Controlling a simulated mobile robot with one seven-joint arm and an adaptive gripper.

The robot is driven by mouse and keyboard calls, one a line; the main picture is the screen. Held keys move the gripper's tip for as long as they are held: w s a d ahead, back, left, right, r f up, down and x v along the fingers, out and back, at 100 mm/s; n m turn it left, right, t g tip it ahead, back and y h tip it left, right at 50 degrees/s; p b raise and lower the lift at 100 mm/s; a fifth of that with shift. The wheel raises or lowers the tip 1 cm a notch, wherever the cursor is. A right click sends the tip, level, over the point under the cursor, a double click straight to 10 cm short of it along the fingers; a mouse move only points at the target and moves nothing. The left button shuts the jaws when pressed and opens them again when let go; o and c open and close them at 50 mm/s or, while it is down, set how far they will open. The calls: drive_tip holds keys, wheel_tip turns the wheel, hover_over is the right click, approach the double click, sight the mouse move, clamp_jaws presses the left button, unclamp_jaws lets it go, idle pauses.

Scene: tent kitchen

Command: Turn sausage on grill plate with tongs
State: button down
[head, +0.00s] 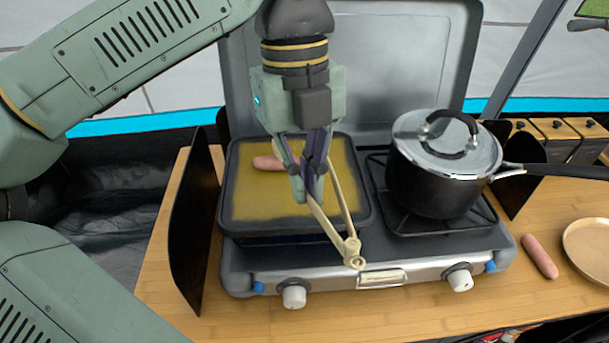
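A pink sausage (266,162) lies on the yellowish surface of the dark-rimmed grill plate (250,208), on the left side of the camping stove. The beige tongs (345,210) are in my gripper (308,188), with their hinge end toward the front of the stove. My gripper points down over the right part of the plate and its fingers are closed around the tongs' arms. One tong arm reaches back near the sausage's right end. The gripper partly hides the tongs' tips, so I cannot tell if they touch the sausage.
A lidded black pot (432,185) stands on the right burner, its handle sticking out right. A second sausage (540,256) lies on the wooden table beside a round plate (592,250). A dark upright panel (190,225) stands left of the stove; the raised lid (375,60) is behind.

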drive_tip(key=shift+s+r, duration=0.1)
drive_tip(key=shift+s, duration=0.15)
drive_tip(key=shift+r, duration=0.1)
drive_tip(key=shift+r+p, duration=0.8)
drive_tip(key=shift+r, duration=2.6)
